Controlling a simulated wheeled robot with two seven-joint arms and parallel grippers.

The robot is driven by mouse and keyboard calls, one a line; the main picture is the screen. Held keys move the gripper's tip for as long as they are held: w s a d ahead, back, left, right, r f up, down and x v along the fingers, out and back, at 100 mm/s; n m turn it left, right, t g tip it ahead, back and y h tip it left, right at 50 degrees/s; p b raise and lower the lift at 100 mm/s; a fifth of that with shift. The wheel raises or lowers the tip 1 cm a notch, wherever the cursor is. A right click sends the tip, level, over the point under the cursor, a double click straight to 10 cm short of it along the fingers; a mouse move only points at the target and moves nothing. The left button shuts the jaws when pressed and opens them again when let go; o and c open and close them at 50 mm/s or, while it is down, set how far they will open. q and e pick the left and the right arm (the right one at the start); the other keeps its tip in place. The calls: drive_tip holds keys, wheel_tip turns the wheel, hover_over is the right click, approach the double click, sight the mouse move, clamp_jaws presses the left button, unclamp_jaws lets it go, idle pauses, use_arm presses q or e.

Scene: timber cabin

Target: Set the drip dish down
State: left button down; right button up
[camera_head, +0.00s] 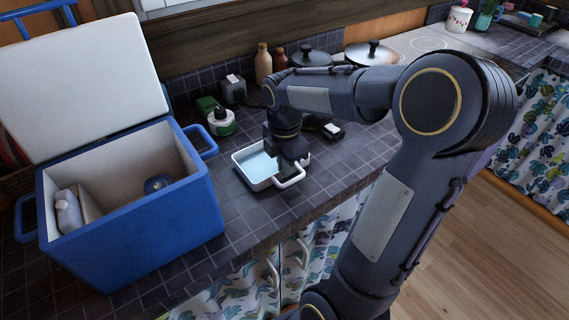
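The drip dish looks to be the shallow white rectangular dish (246,174) with a pale blue inside, on or just above the dark tiled counter, right of the blue cooler. A white loop handle sticks out at its near right side. My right gripper (292,163) points down over the right part of the dish, close to the handle. Its fingertips are dark and partly hidden, so I cannot tell whether they grip the dish's rim. Whether the dish's underside touches the counter is unclear. My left gripper is out of view.
The open blue cooler (150,225) stands left, with a white bottle (68,212) inside. Behind the dish are a green-and-white container (222,124), brown bottles (263,64) and lidded pans (372,54). A small dark object (332,130) lies right. Counter between cooler and dish is clear.

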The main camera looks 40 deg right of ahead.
drive_tip(key=o, duration=0.3)
drive_tip(key=shift+r, duration=0.15)
drive_tip(key=shift+r, duration=0.3)
wheel_tip(320, 180, up, 12)
drive_tip(key=f+p, duration=0.1)
drive_tip(key=s+a+f+m+t+y, duration=0.2)
drive_tip(key=s+a+m, duration=0.4)
drive_tip(key=m, duration=0.3)
drive_tip(key=s+a+f+m+t+y, duration=0.1)
drive_tip(key=s+a+f+m+t, duration=0.2)
drive_tip(key=s+a+f+m, duration=0.2)
drive_tip(key=s+a+m, duration=0.2)
drive_tip(key=a+m, duration=0.1)
drive_tip(key=m, duration=0.1)
drive_tip(key=shift+s+a+f+m+t+y, duration=0.2)
drive_tip(key=shift+s+a+m+t+y, duration=0.1)
drive_tip(key=shift+a+y, duration=0.1)
